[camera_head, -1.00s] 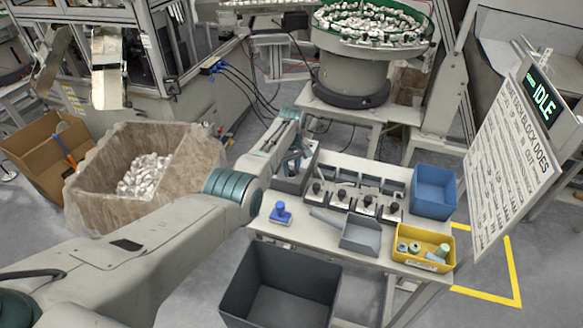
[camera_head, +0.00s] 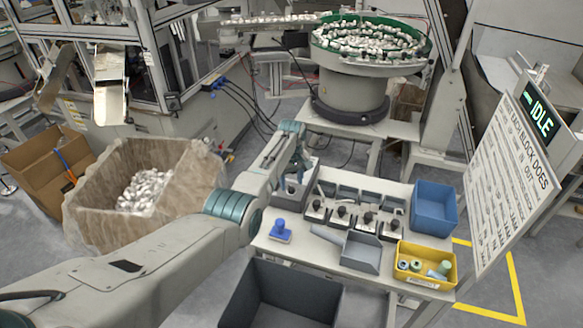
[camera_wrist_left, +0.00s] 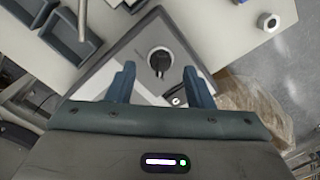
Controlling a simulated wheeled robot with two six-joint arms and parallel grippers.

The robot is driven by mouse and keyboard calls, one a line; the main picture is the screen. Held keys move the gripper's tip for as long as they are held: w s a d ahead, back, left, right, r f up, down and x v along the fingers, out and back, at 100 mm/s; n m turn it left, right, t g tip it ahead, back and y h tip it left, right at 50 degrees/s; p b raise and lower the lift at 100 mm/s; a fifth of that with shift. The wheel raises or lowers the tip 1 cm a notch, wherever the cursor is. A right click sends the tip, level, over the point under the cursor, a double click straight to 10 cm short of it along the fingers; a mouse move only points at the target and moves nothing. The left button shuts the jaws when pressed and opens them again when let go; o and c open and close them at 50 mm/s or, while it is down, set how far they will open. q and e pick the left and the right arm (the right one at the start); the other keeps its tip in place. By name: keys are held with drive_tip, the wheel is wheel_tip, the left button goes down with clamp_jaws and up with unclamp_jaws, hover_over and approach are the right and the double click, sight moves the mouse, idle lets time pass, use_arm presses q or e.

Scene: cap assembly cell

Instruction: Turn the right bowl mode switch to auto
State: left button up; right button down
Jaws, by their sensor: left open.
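My left gripper (camera_head: 298,168) hangs over a dark grey box (camera_head: 308,180) at the back left of the work table. In the left wrist view, my left gripper (camera_wrist_left: 160,82) is open and empty, its two blue-grey fingers on either side of a dark round knob (camera_wrist_left: 160,62). The knob sits on a light plate in the box, with a smaller round key-like fitting (camera_wrist_left: 178,97) beside it. I cannot read any label, so I cannot tell which mode it points to. Whether the fingertips touch the knob cannot be told. My right gripper is out of view.
Several black-knobbed blocks (camera_head: 341,212) stand right of the box. A blue-handled piece (camera_head: 280,230), grey scoop-like tray (camera_head: 361,252), blue bin (camera_head: 435,207) and yellow bin (camera_head: 426,283) share the table.

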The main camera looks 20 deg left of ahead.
sight(292, 187)
use_arm(q)
wheel_tip(292, 187, up, 9)
drive_tip(key=b, duration=0.1)
drive_tip(key=shift+b, duration=0.35)
